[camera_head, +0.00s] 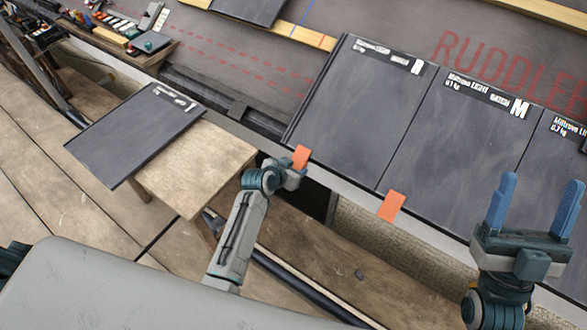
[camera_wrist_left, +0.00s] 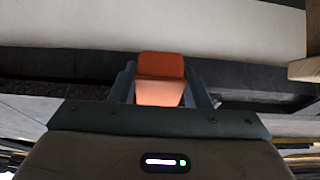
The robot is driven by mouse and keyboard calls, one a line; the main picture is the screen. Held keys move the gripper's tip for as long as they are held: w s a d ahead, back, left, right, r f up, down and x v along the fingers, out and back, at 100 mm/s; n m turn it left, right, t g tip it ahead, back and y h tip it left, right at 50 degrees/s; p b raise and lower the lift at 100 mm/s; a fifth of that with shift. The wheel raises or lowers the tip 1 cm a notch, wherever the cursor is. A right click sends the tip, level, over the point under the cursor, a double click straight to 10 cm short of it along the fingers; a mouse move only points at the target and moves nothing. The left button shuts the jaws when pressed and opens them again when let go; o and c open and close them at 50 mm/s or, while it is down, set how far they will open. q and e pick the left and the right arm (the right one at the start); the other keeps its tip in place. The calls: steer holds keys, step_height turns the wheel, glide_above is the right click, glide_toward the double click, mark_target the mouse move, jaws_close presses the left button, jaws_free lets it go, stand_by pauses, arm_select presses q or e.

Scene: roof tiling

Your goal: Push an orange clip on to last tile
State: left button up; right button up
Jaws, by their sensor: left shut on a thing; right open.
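My left gripper (camera_head: 291,169) is shut on an orange clip (camera_head: 301,156) at the lower left corner of the leftmost laid tile (camera_head: 352,110). The clip also shows between the fingers in the left wrist view (camera_wrist_left: 160,80). From these views I cannot tell whether the clip is seated on the tile edge. A second orange clip (camera_head: 391,206) sits at the lower edge, near the joint between this tile and the middle tile (camera_head: 455,140). My right gripper (camera_head: 535,205) is open and empty at the lower right, its blue fingers pointing up.
A loose dark tile (camera_head: 135,130) lies on a wooden table (camera_head: 195,168) at the left. A bench with tools and small parts (camera_head: 125,35) stands at the back left. The roof edge (camera_head: 345,188) runs diagonally below the tiles. Red lettering marks the underlay behind.

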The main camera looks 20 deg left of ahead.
arm_select(q)
steer(key=shift+w+d+r, duration=0.1)
steer(key=shift+w+r, duration=0.2)
steer(key=shift+w, duration=0.15)
stand_by(0.4)
steer(key=o, duration=1.5)
steer(key=shift+c, duration=0.2)
steer(key=shift+s, duration=0.1)
steer(key=s+a+r+p, duration=0.1)
steer(key=s+r+p, duration=0.2)
steer(key=r+p, duration=0.3)
steer(key=shift+s+p, duration=0.2)
steer(key=shift+p, duration=0.9)
steer(key=shift+a+f, duration=0.1)
